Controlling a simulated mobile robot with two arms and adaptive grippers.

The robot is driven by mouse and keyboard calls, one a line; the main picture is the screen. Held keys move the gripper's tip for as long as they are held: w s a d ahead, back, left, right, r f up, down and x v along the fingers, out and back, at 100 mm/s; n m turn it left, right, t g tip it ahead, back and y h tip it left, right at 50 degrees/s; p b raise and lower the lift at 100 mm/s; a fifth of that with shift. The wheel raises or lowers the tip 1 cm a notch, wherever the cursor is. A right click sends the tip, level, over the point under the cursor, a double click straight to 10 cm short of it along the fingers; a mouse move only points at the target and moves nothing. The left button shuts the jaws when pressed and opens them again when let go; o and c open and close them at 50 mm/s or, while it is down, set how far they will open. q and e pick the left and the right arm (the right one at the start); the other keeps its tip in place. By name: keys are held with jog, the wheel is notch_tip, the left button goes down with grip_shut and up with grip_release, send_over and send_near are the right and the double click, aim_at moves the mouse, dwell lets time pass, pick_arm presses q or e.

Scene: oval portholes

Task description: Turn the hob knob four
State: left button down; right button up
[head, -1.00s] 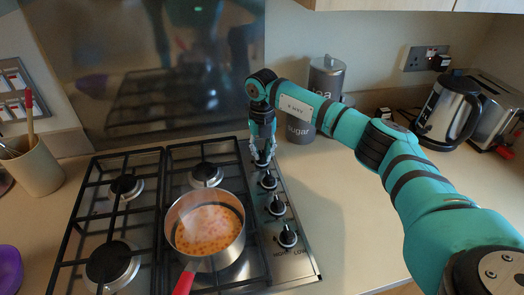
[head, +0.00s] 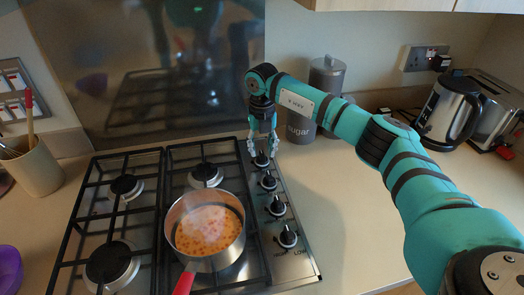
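The hob has a row of black knobs on a steel strip along its right side. The farthest knob (head: 261,160) sits at the back end of the row. My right gripper (head: 262,150) points down just above this knob. Its fingers are apart, one to each side, and the knob's top shows below and between them. The gripper appears empty. I cannot tell the knob's exact angle. My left gripper is not in view.
The other knobs (head: 277,206) run toward the front. A pan of soup (head: 208,232) with a red handle stands on the hob (head: 160,150). Grey canisters (head: 300,128) stand behind my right arm. A kettle (head: 447,112) and toaster (head: 494,110) are at right. The front-right worktop is clear.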

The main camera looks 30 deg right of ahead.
aim_at(262, 154)
notch_tip(262, 154, up, 10)
jog(key=shift+r, duration=0.25)
jog(key=shift+f, duration=0.1)
dwell(0.5)
